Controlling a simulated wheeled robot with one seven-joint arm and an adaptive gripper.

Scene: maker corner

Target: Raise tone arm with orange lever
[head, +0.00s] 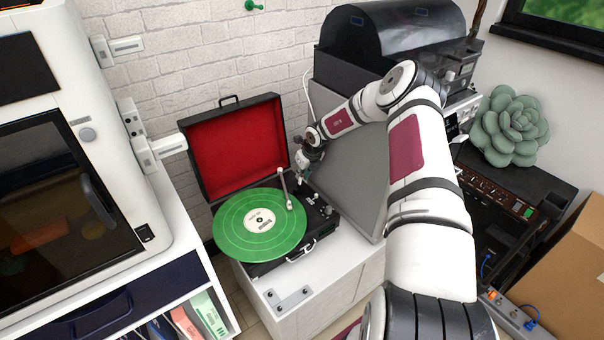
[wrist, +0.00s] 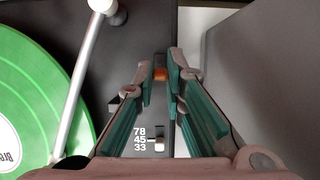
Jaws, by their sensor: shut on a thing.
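The record player (head: 325,229) stands open on a white cabinet, with a green record (head: 262,222) on its platter. The white tone arm (head: 285,188) shows at the record's right side; in the wrist view the tone arm (wrist: 76,90) runs along the record's edge. The orange lever (wrist: 160,74) shows between the tips of my gripper (wrist: 162,84) in the wrist view. In the head view my gripper (head: 302,178) is over the player's back right part, and the lever is hidden there.
A speed switch (wrist: 158,143) marked 78, 45 and 33 lies below the fingers. The raised red-lined lid (head: 235,145) stands behind the record. A grey slanted panel (head: 350,165) is close on the right. A white machine (head: 70,120) stands at left.

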